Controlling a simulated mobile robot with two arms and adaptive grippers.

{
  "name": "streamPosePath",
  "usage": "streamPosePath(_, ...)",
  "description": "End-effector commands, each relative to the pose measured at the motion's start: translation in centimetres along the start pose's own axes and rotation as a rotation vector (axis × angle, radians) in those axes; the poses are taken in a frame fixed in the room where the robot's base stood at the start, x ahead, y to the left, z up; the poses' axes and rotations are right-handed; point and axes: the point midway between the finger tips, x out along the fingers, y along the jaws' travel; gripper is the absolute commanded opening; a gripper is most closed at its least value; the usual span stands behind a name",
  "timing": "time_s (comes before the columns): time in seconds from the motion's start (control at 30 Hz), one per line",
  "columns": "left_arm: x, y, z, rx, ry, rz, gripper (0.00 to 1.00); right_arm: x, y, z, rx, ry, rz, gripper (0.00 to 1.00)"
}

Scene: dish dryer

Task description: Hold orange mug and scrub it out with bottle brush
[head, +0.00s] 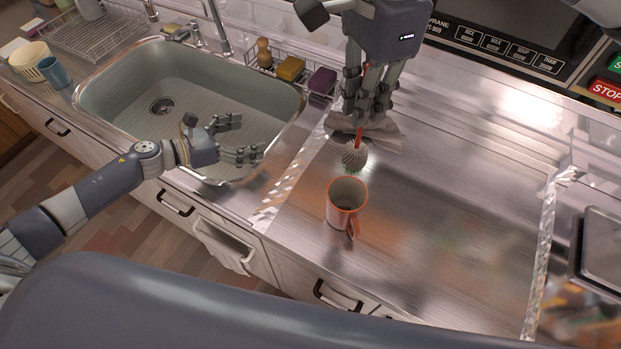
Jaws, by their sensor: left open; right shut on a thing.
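The orange mug (348,203) stands upright on the steel counter, open side up, its handle toward the front right. The bottle brush (355,155) has a red stem and a round bristle head that hangs down just behind the mug, apart from its rim in the picture. My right gripper (362,122) comes in from above and is shut on the brush, its fingers hiding the upper part of the handle. My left gripper (240,138) is open and empty over the right front of the sink, to the left of the mug.
The sink (120,85) lies at the left, with a wire caddy (265,72) of sponges behind its right side. A cloth (385,135) lies behind the brush. A blue cup (55,72) and a cream cup (30,60) stand far left. The counter right of the mug is clear.

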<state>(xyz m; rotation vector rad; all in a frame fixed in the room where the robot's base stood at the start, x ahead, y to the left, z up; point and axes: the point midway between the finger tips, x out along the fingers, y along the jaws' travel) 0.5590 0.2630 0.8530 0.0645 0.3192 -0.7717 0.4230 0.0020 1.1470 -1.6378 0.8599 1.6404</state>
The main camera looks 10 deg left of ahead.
Motion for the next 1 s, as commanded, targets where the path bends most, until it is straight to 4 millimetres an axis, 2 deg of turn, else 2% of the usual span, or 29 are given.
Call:
streamPosePath(0.03,0.9,-3.0,0.8,0.014,-0.026,-0.081,0.91,0.0,0.0,0.0,0.0,0.0,0.0,0.0)
streamPosePath(0.2,2.3,-12.3,3.3,0.066,-0.114,-0.342,0.91,0.0,0.0,0.0,0.0,0.0,0.0,0.0)
streamPosePath(0.3,2.1,-17.0,4.7,0.097,-0.169,-0.473,0.91,0.0,0.0,0.0,0.0,0.0,0.0,0.0)
streamPosePath(0.4,1.6,-20.4,5.8,0.119,-0.217,-0.574,0.91,0.0,0.0,0.0,0.0,0.0,0.0,0.0)
streamPosePath(0.53,1.0,-23.1,6.6,0.138,-0.257,-0.653,0.91,0.0,0.0,0.0,0.0,0.0,0.0,0.0)
streamPosePath(0.67,0.8,-24.0,6.6,0.143,-0.272,-0.682,0.91,0.0,0.0,0.0,0.0,0.0,0.0,0.0)
streamPosePath(0.77,1.1,-24.0,5.7,0.142,-0.273,-0.684,0.91,0.0,0.0,0.0,0.0,0.0,0.0,0.0)
streamPosePath(1.0,2.5,-23.8,1.6,0.139,-0.272,-0.682,0.91,0.0,0.0,0.0,0.0,0.0,0.0,0.0)
